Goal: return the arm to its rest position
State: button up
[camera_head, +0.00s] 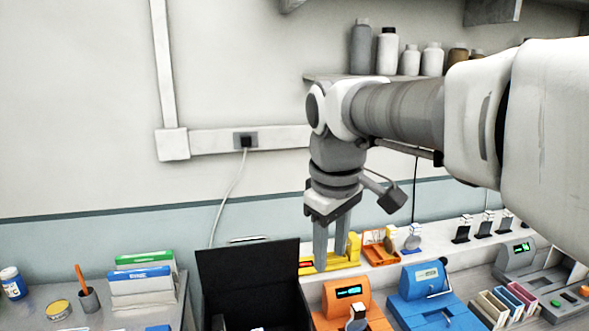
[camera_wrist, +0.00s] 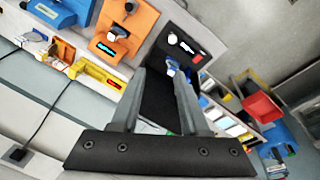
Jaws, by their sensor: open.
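My gripper (camera_head: 331,243) hangs from my arm and points down over the workbench in the head view. Its two grey fingers are apart with nothing between them. In the wrist view my gripper (camera_wrist: 162,75) also shows open and empty, with dark surfaces beyond the fingertips. My arm reaches in from the right side of the head view.
An orange device (camera_head: 350,304), a blue device (camera_head: 432,296) and a yellow device (camera_head: 342,262) stand below and right of my gripper. A black upright panel (camera_head: 248,280) stands to its left. A wall shelf with bottles (camera_head: 388,52) is behind my arm. Open air lies left of my gripper.

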jog(key=s+d+f+m+t+b, duration=0.1)
jog(key=s+d+f+m, duration=0.3)
jog(key=s, duration=0.3)
jog(key=s+d+f+m+t+b, duration=0.1)
jog(key=s+d+f+m+t, duration=0.1)
jog(key=s+d+f+m, duration=0.2)
jog(key=s+f, duration=0.1)
jog(key=s, duration=0.2)
jog(key=shift+d+f+m, duration=0.2)
jog(key=shift+f+m, duration=0.1)
jog(key=shift+f, duration=0.1)
